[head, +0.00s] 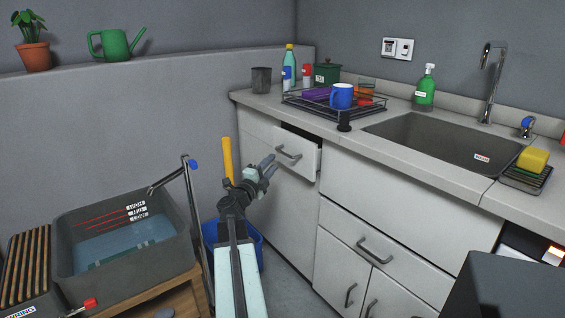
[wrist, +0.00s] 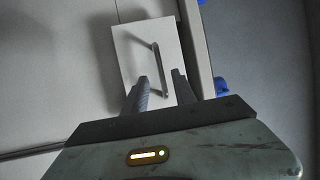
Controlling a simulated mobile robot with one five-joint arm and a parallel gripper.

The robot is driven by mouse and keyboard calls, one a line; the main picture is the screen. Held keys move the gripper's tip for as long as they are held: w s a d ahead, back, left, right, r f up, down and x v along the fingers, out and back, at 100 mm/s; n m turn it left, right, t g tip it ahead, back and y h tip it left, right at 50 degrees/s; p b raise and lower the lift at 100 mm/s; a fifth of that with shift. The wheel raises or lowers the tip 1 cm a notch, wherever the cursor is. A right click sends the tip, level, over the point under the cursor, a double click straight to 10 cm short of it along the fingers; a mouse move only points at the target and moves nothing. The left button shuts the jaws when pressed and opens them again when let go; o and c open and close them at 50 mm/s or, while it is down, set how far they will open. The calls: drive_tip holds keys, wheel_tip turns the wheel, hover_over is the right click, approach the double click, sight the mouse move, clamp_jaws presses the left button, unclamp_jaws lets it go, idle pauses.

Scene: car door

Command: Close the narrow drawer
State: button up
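The narrow drawer (head: 297,152) is in the white cabinet under the counter, at the left of the sink. It stands pulled out, with a dark gap above its front. Its grey bar handle (head: 289,153) is on the front panel. In the wrist view the drawer front (wrist: 136,45) is ahead of the fingers, with the handle (wrist: 158,70) running up the picture. My gripper (head: 269,167) is open, with its fingers just left of and below the handle in the head view. In the wrist view the lower handle end shows between the fingertips (wrist: 162,80); I cannot tell whether they touch.
A wide drawer with a handle (head: 375,249) is shut at the right. A dish rack (head: 325,108) stands on the counter above. A blue bucket (head: 247,238) and a grey water basin (head: 75,245) are at the left, near my arm.

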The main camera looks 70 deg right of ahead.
sight(283, 152)
drive_tip(key=x, duration=0.2)
drive_tip(key=p+x, duration=0.1)
drive_tip(key=x, duration=0.5)
drive_tip(key=shift+s, duration=0.3)
clamp_jaws()
idle(0.9)
